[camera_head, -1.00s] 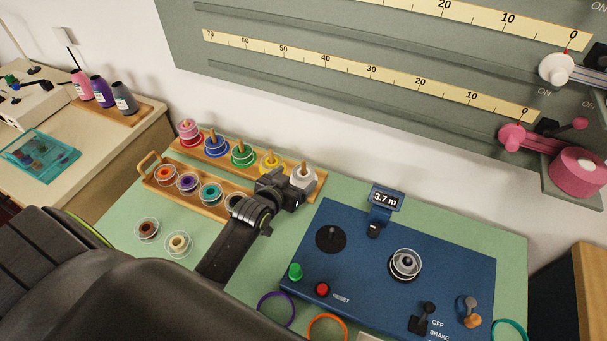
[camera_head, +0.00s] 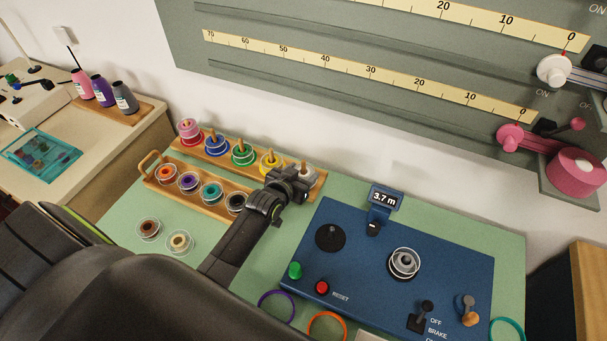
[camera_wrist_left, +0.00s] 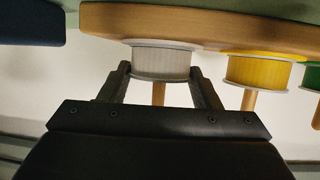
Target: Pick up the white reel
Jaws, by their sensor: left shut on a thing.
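The white reel (camera_wrist_left: 162,63) looks pale grey-white in the left wrist view. It is at the end of the rear wooden rack (camera_wrist_left: 200,27), with a peg through it. The picture is inverted there, so the rack is at the top. My left gripper (camera_wrist_left: 161,78) has one finger on each side of the reel and is shut on it. In the head view the gripper (camera_head: 303,176) is at the right end of the rack and covers much of the reel (camera_head: 307,169). My right gripper is not in view.
The yellow reel (camera_head: 270,162) stands beside the white one, then green, blue and pink reels. A wooden tray (camera_head: 190,202) of reels lies in front. Two loose reels (camera_head: 179,242) lie on the green counter. A blue control panel (camera_head: 360,275) is at the right.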

